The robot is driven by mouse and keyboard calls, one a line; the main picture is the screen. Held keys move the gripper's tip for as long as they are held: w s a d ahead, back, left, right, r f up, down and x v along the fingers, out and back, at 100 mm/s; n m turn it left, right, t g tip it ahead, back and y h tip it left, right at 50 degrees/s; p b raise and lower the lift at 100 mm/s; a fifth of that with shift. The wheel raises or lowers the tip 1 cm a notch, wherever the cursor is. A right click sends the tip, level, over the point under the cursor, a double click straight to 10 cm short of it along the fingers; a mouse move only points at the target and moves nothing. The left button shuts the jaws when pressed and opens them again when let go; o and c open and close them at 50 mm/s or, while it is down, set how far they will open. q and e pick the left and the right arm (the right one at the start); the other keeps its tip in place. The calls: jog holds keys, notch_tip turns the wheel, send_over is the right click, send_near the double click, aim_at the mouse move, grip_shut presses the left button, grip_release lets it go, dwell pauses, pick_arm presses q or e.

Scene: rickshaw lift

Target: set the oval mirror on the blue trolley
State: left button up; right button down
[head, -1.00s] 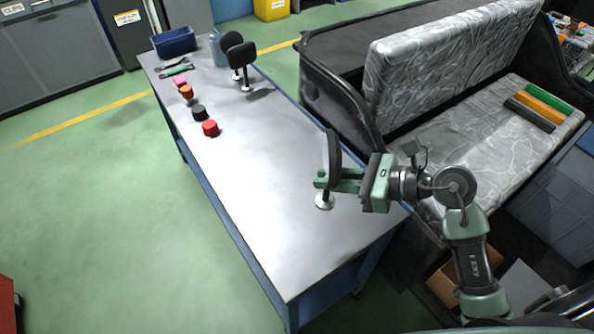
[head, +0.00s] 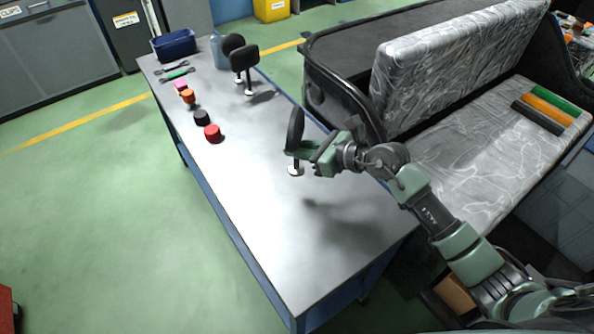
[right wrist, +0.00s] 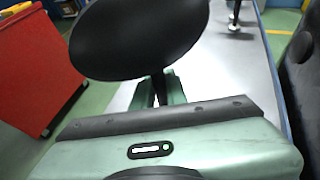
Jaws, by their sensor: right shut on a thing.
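The oval mirror (head: 296,127) is black and upright on a short stem with a pale round foot. In the head view it is nearly edge-on, over the grey worktop. In the right wrist view its dark oval back (right wrist: 140,38) fills the upper left. My right gripper (head: 292,153) is shut on its stem. A shadow on the worktop lies apart from the foot, so the mirror seems raised. I cannot make out a separate blue trolley for certain; the long bench (head: 270,225) has a blue frame. My left gripper is not in view.
Two other black mirrors (head: 244,60) stand at the bench's far end, near a blue bin (head: 174,44). Several coloured knobs (head: 213,133) and tools line its left side. A padded seat (head: 460,165) is close on the right. A red cart (right wrist: 38,70) stands on open green floor.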

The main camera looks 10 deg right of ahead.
aim_at(303, 173)
notch_tip(303, 173, down, 5)
jog(key=shift+r, duration=0.1)
jog(key=shift+f+b, duration=0.4)
jog(key=shift+f, duration=1.5)
jog(key=shift+f, duration=0.2)
jog(key=c, duration=1.4)
grip_release()
jog(key=shift+c, duration=0.2)
